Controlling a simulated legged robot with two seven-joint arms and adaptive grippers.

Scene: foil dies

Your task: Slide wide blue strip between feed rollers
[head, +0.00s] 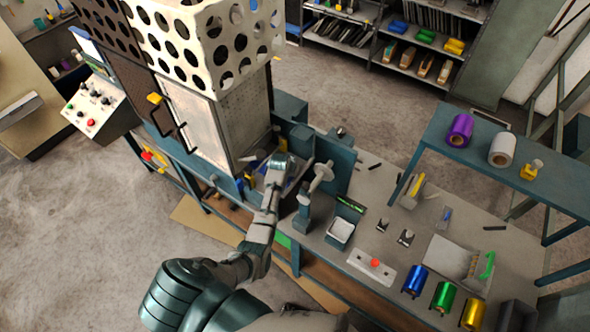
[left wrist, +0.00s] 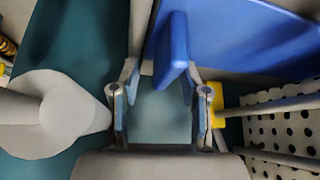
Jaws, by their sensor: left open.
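My left gripper (head: 279,164) reaches in at the machine bench; its fingers are too small to make out there. In the left wrist view, my left gripper (left wrist: 160,88) is open, with a teal surface showing between its fingers. A wide flat blue sheet (left wrist: 255,38), which looks like the blue strip, lies beyond the fingers at upper right. A narrow upright blue piece (left wrist: 172,52) stands just beyond the gap between the fingers; I cannot tell whether it joins the sheet. A pale roller-like part (left wrist: 45,112) is at left. Which parts are the feed rollers is unclear. My right gripper is not in view.
The machine's white perforated guard (head: 205,40) stands over the work area; a perforated panel (left wrist: 285,125) is close on the wrist view's right. A white tray (head: 340,232), red-button box (head: 372,264) and foil rolls including a blue one (head: 414,281) occupy the bench.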

